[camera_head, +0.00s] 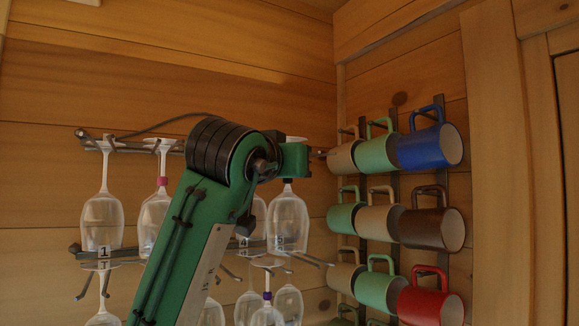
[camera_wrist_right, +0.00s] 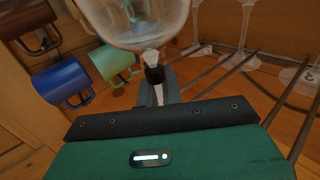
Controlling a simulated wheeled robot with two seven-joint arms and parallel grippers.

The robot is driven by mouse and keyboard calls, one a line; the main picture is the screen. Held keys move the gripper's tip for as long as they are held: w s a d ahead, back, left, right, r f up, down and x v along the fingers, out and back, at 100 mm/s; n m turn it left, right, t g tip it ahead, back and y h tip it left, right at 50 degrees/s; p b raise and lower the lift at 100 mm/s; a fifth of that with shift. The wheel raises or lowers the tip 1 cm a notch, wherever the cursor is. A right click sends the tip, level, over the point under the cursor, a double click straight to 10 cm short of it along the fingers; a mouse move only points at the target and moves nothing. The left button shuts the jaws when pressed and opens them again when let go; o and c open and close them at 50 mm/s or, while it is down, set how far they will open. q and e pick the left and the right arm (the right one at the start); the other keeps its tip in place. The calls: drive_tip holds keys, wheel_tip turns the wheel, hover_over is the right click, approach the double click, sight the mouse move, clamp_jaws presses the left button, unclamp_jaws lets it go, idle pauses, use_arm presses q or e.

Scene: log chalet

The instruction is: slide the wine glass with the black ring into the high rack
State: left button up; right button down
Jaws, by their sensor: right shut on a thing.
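My right gripper (camera_head: 294,160) is shut on the stem of an upside-down wine glass (camera_head: 288,222), whose bowl hangs below the jaws. In the right wrist view the black ring (camera_wrist_right: 154,74) shows on its stem, between the fingers (camera_wrist_right: 158,94) and the clear bowl (camera_wrist_right: 138,22). The high rack (camera_head: 128,147) is on the back wall at the held glass's foot height; my arm hides much of its right part. I cannot tell whether the foot is between its rails. My left gripper is not in view.
A clear glass (camera_head: 102,222) and a pink-ringed glass (camera_head: 155,215) hang from the high rack. Mugs, including a blue one (camera_head: 425,147), hang close to the right of my gripper.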

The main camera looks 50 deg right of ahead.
drive_tip(key=shift+w, duration=0.35)
drive_tip(key=shift+w+d, duration=0.15)
drive_tip(key=shift+w, duration=0.1)
drive_tip(key=shift+w+d, duration=0.3)
drive_tip(key=shift+w, duration=0.1)
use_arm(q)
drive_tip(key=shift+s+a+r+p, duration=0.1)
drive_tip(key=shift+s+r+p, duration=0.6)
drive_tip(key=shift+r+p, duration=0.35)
use_arm(e)
drive_tip(key=w, duration=0.2)
drive_tip(key=w+d, duration=0.1)
drive_tip(key=w, duration=0.1)
drive_tip(key=shift+w+d+r, duration=0.1)
drive_tip(key=shift+w+d, duration=0.05)
drive_tip(key=shift+w, duration=0.05)
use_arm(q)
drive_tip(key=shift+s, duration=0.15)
use_arm(e)
drive_tip(key=shift+r, duration=0.1)
